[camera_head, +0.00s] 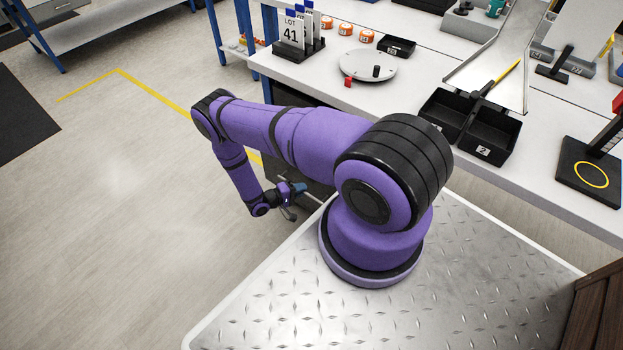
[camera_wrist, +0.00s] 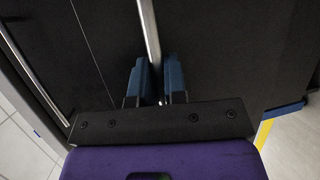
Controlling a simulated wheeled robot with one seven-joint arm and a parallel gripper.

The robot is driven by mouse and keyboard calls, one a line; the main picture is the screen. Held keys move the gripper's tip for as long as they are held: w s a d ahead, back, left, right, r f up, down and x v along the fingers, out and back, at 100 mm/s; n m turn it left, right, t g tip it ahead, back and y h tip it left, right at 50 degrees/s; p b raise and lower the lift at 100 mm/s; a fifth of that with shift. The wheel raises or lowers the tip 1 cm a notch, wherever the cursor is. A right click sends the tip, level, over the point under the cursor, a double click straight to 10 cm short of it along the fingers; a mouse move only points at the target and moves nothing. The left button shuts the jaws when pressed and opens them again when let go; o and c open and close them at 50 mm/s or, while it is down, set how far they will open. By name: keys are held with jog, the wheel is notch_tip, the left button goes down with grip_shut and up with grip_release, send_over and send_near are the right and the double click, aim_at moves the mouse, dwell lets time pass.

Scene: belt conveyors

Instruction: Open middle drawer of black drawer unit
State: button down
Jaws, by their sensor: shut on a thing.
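The black drawer unit (camera_wrist: 220,55) fills most of the wrist view, with its dark front close to my gripper. A silver bar handle (camera_wrist: 149,32) runs up the picture between the two blue fingertips of my gripper (camera_wrist: 160,82), and the fingers are shut on it. A second silver handle (camera_wrist: 35,85) lies to the left, past a thin seam in the front. In the head view my gripper (camera_head: 293,192) is low beside the table, and my arm hides most of the unit. I cannot tell from these frames which drawer the held handle belongs to.
A white worktable (camera_head: 540,180) stands above, holding black bins (camera_head: 490,136), a round grey turntable (camera_head: 368,66) and a LOT 41 card stand (camera_head: 297,45). Open floor (camera_head: 130,220) with yellow tape lies to the left.

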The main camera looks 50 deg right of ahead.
jog(key=s+a, duration=0.1)
jog(key=a, duration=1.7)
jog(key=shift+s, duration=0.25)
jog(key=shift+a, duration=0.1)
jog(key=c, duration=1.2)
grip_release()
jog(key=v, duration=1)
jog(key=shift+w+a, duration=0.15)
jog(key=shift+a, duration=0.2)
jog(key=shift+r, duration=0.1)
